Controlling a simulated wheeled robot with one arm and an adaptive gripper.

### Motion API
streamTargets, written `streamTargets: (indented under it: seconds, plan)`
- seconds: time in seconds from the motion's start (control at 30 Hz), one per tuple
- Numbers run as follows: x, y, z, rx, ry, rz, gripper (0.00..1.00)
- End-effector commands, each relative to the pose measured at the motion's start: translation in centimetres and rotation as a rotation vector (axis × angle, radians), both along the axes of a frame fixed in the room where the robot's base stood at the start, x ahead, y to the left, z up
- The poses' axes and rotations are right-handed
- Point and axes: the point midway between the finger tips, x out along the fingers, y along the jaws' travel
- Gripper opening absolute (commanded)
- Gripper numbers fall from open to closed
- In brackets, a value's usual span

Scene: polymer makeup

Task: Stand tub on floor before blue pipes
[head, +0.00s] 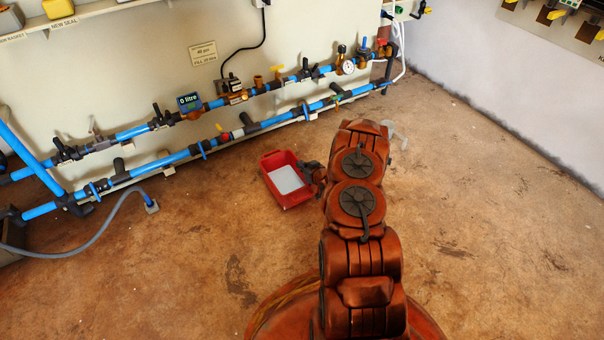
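A red rectangular tub (271,186) with a pale grey-white inside shows in the head view, in front of the blue pipes (180,156) that run along the wall. My gripper (308,170) is at the tub's right rim and partly overlaps it. The fingers are small and dark, and my arm covers part of the wrist. I cannot tell whether they are closed on the rim, or whether the tub rests on the floor (200,255) or is a little above it.
Bare brown floor lies left and right of my arm. A grey hose (95,232) runs over the floor at the left to a small fitting (151,205). Valves and a pressure gauge (347,67) sit on the pipes. A shelf (90,12) is at the top left.

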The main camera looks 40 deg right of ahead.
Motion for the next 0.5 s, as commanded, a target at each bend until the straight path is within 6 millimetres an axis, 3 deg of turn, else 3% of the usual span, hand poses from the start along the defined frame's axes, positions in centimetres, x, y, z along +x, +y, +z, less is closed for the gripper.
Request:
streamTargets:
  seconds: [0.3,0.5]
  plan:
    - [0.0,0.0,-3.3,-0.002,-0.002,0.001,0.0]
    - [0.0,0.0,-3.2,-0.002,-0.003,0.001,0.0]
